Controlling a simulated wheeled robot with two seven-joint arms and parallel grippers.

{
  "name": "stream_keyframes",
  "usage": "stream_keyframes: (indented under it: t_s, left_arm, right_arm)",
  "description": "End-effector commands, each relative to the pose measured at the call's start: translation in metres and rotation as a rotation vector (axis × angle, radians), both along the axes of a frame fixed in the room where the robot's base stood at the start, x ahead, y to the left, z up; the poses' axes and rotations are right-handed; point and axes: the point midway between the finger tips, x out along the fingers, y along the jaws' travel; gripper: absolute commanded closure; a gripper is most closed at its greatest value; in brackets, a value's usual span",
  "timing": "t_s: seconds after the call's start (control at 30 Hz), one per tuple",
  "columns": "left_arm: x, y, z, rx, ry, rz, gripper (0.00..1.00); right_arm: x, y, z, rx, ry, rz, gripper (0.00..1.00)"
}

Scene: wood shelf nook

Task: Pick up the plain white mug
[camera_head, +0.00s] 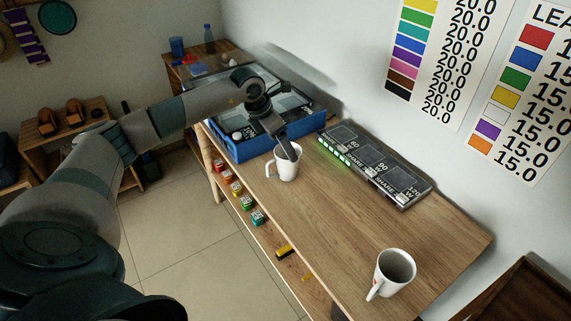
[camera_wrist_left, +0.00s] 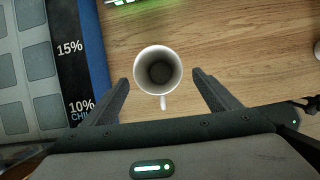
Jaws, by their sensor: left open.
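A white mug (camera_head: 288,170) stands upright on the wooden table, its handle toward the left in the head view. In the left wrist view the mug (camera_wrist_left: 158,72) is seen from above, empty, with its handle toward my gripper. My left gripper (camera_head: 288,150) is open just above and at this mug, partly covering its rim. In the wrist view the fingers of my left gripper (camera_wrist_left: 160,80) lie on either side of the mug, apart from it. A second white mug (camera_head: 393,272) with a red mark near its handle stands at the table's near right. My right gripper is not in view.
A dark panel with labelled sections (camera_head: 375,165) lies along the wall side. The table (camera_head: 345,220) between the two mugs is clear. Small coloured boxes (camera_head: 236,188) sit on a lower shelf.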

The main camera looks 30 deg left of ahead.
Motion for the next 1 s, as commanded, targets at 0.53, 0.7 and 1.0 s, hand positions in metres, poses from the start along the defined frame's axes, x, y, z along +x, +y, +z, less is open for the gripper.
stream_keyframes:
  t_s: [0.53, 0.7, 1.0]
  left_arm:
    - [0.004, -0.001, -0.01, -0.001, 0.003, 0.0, 0.18]
    - [0.012, -0.002, -0.029, -0.002, 0.003, 0.001, 0.18]
    - [0.018, -0.004, -0.049, 0.0, 0.0, 0.0, 0.18]
  right_arm:
    - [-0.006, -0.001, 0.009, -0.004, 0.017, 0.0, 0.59]
    - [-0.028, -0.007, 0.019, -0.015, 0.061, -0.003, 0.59]
    - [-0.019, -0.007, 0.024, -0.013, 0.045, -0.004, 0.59]
